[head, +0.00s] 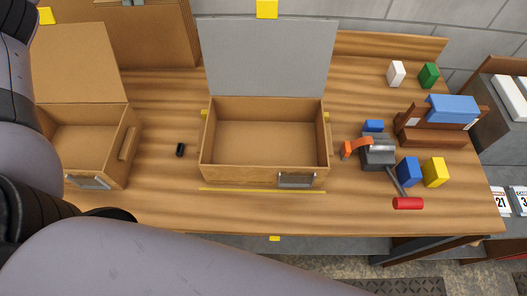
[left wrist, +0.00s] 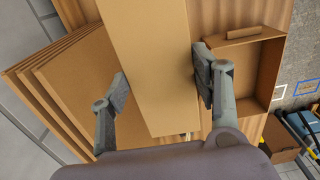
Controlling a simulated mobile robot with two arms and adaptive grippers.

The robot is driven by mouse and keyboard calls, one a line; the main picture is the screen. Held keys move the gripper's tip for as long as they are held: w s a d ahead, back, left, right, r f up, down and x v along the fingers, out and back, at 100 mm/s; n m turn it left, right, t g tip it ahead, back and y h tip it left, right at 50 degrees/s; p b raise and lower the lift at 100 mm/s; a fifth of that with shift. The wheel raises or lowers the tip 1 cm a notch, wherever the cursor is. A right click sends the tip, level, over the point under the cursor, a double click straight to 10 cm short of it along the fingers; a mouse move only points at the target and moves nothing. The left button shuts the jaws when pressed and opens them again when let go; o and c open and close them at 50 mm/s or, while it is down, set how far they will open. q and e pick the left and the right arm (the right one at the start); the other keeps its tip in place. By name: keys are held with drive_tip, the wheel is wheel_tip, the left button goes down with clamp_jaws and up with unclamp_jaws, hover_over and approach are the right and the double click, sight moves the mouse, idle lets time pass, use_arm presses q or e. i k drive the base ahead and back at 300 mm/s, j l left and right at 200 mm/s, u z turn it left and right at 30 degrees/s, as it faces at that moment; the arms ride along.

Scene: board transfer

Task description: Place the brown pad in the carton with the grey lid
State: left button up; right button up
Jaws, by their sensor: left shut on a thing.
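The carton with the grey lid (head: 265,176) stands open and empty in the middle of the table. Its grey lid (head: 268,58) is raised at the back. In the left wrist view my left gripper (left wrist: 162,84) is shut on the brown pad (left wrist: 150,45), with one finger at each long side. The pad is a long, plain brown panel that runs up past the top of that view. My left gripper is out of the head view, where I cannot make out the held pad for certain. My right gripper is in neither view.
A brown-lidded carton (head: 120,160) stands open at the left; it also shows in the left wrist view (left wrist: 272,72). Brown boards (head: 165,35) lean at the back left. A small black item (head: 180,150) lies between the cartons. Blocks and a grey device (head: 378,155) occupy the right.

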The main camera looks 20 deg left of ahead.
sight(265, 150)
drive_tip(key=k, duration=0.95)
